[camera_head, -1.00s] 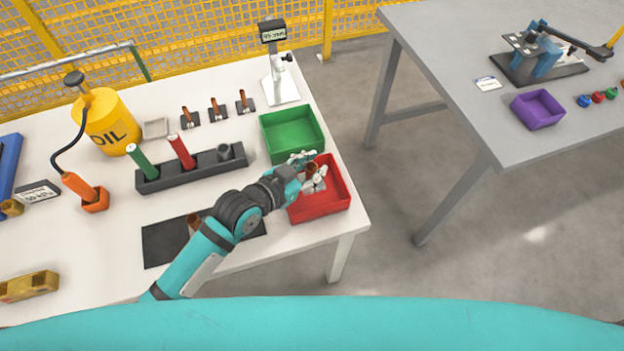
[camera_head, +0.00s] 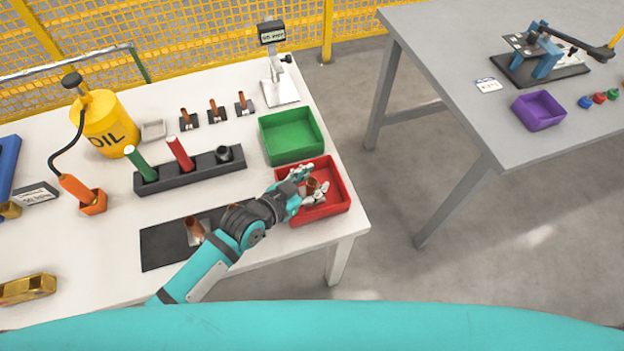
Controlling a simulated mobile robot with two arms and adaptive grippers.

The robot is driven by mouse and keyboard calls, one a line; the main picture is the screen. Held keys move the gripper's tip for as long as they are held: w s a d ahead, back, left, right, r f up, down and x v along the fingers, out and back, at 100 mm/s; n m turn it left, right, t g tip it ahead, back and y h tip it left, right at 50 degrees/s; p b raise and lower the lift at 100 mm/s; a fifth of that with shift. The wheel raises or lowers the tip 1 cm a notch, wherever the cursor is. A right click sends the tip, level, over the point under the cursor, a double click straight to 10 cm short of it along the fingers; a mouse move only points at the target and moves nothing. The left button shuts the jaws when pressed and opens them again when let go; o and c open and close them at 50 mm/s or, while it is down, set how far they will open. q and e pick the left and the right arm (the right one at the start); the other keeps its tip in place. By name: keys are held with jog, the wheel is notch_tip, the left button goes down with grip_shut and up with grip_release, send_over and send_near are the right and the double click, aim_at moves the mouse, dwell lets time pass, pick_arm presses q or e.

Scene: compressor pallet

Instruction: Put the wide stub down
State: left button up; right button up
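My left gripper (camera_head: 308,184) is over the red tray (camera_head: 338,206) at the table's right front corner. A short copper stub (camera_head: 311,185), apparently the wide stub, is between its pale fingers. The fingers look closed around it, low within the tray's outline. Whether the stub touches the tray floor is hidden by the fingers. My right gripper is not in view.
A green tray (camera_head: 291,136) stands just behind the red one. A dark mat (camera_head: 165,245) with a copper piece (camera_head: 195,229) lies under my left arm. A dark rack (camera_head: 200,172) holds red and green handles. Small copper pieces stand on holders behind.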

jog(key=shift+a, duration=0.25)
pick_arm(q)
jog(key=shift+r, duration=0.2)
jog(key=shift+s+a, duration=0.25)
jog(key=v, duration=1.1)
jog(key=shift+s+r, duration=0.1)
jog(key=shift+r, duration=0.05)
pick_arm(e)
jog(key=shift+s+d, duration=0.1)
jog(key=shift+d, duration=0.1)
